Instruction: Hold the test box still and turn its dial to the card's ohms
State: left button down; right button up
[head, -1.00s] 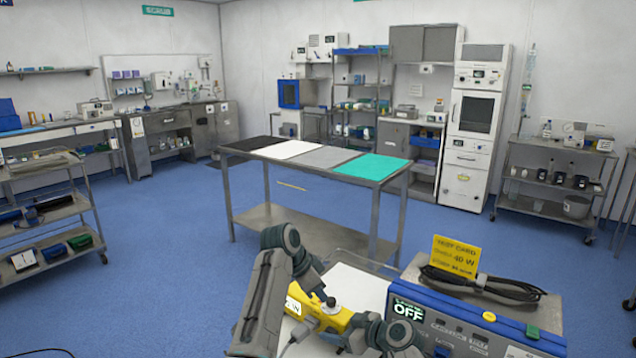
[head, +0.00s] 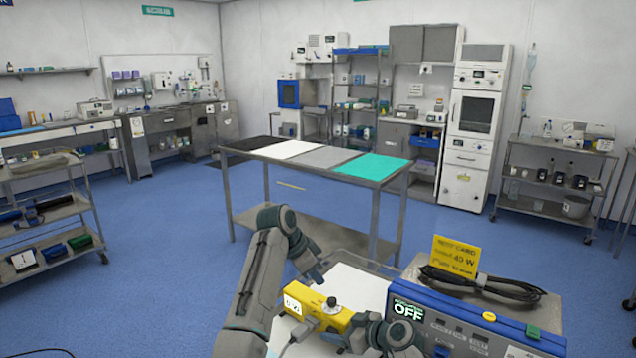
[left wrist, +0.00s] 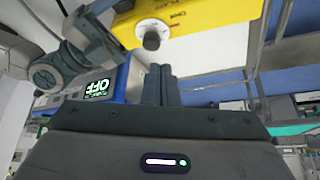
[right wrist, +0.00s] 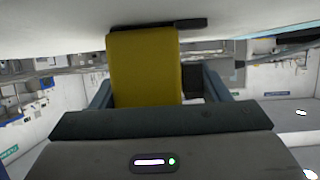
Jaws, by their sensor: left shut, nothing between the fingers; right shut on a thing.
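The yellow test box (head: 312,312) sits on the white top at the bottom centre of the head view. Its dial (head: 330,303) is a grey knob, also seen in the left wrist view (left wrist: 152,39). My right gripper (head: 352,335) is shut on the box; the right wrist view shows the yellow body (right wrist: 145,65) between its fingers. My left gripper (head: 318,279) is shut and empty, just beyond the dial; its closed fingertips (left wrist: 160,72) are near the knob, apart from it in the picture. The yellow card (head: 455,257) shows 40 W; its ohms line is too blurred to read.
A grey plug and lead (head: 303,328) are at the box's near side. A steel table (head: 385,183) stands beyond.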

aim_at(330, 311)
pick_arm(q)
jog(key=shift+f, duration=3.2)
jog(key=shift+d, duration=0.35)
jog(key=shift+s+d, duration=0.1)
jog(key=shift+s, duration=0.2)
jog(key=shift+s+d, duration=0.2)
jog(key=shift+s, duration=0.2)
jog(key=shift+s+d, duration=0.2)
jog(key=shift+s, duration=0.05)
jog(key=shift+d, duration=0.1)
jog(key=shift+s, duration=0.2)
